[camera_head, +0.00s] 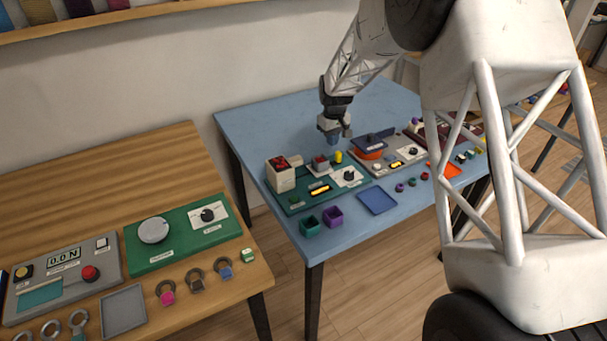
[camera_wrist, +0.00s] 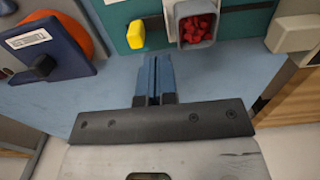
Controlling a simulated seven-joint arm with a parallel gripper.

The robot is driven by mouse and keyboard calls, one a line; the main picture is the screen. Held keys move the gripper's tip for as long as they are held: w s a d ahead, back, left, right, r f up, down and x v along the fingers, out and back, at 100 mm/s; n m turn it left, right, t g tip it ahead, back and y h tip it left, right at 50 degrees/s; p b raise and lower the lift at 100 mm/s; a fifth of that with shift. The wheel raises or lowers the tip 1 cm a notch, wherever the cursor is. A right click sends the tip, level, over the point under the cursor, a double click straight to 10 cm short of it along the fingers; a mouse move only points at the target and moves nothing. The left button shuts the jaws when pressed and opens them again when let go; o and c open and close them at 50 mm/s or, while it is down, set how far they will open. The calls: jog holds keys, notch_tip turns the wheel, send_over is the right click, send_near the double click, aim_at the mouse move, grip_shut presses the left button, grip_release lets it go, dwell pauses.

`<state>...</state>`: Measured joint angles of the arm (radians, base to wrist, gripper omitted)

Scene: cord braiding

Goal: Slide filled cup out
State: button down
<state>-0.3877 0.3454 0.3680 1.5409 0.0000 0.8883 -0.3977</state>
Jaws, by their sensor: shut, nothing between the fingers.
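A small grey cup (camera_wrist: 213,38) filled with red pieces sits on the teal board in the wrist view. In the head view the cup (camera_head: 320,168) stands between the cream dispenser and a yellow part (camera_head: 338,156). The yellow part (camera_wrist: 136,36) is beside it in the wrist view. My gripper (camera_wrist: 155,62) is shut and empty, its blue fingers together just short of the cup and yellow part. In the head view my gripper (camera_head: 334,138) hangs behind the board, apart from the cup. The cup's lower part is hard to make out.
The cream dispenser (camera_head: 281,178) with red contents stands on the teal board (camera_head: 294,202), left of the cup. The blue table (camera_head: 260,130) behind is clear.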

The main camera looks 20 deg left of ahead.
jog(key=shift+r, duration=2.2)
jog(key=s+d+r+m+t, duration=0.1)
jog(key=s+d+r+m, duration=0.1)
jog(key=s+d+r, duration=0.8)
jog(key=s+d+r+m, duration=0.3)
jog(key=s+d+r, duration=0.5)
jog(key=s+d, duration=0.45)
jog(key=s+d+m, duration=0.1)
jog(key=s+d, duration=0.2)
jog(key=s, duration=0.7)
jog(key=s+d+f+m+t, duration=0.1)
jog(key=s+d, duration=0.3)
jog(key=s, duration=0.6)
jog(key=s+d+m, duration=0.2)
jog(key=s+d, duration=0.2)
jog(key=s, duration=0.6)
jog(key=shift+d+f+t, duration=0.2)
jog(key=shift+f+t, duration=0.1)
jog(key=shift+f, duration=0.05)
